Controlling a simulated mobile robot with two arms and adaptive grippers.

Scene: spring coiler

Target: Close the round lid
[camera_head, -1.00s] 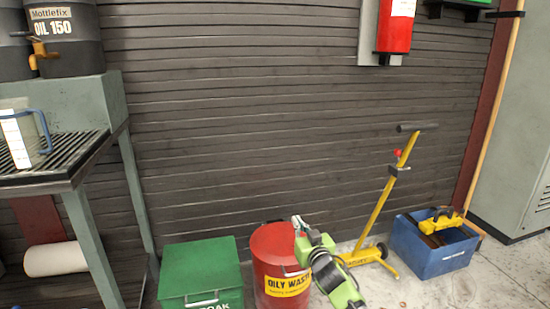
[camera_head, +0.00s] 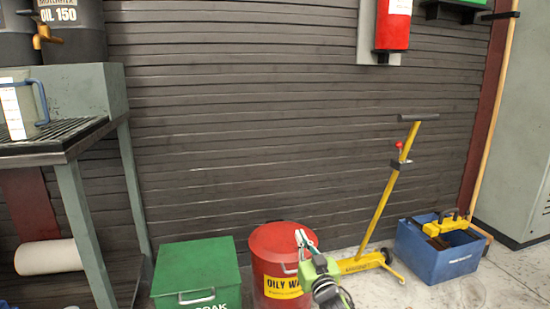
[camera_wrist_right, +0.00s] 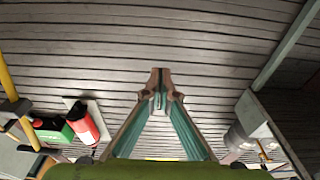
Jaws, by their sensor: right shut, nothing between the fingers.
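The round lid (camera_head: 278,238) is the red top of the oily waste can (camera_head: 270,272), which stands on the floor at bottom centre in the head view. The lid appears to lie flat on the can's rim. My right gripper (camera_head: 302,236) is at the can's right front side, with its fingers pointing up. In the head view it overlaps the lid's right edge; whether it touches is unclear. In the right wrist view its fingertips (camera_wrist_right: 160,75) are together with nothing between them, facing the slatted wall. My left gripper is not in view.
A green box (camera_head: 195,268) stands just left of the can. A yellow trolley (camera_head: 378,215) and a blue tool crate (camera_head: 440,257) stand to the right. A workbench (camera_head: 62,155) is at the left. The dark slatted wall (camera_head: 250,120) is close behind.

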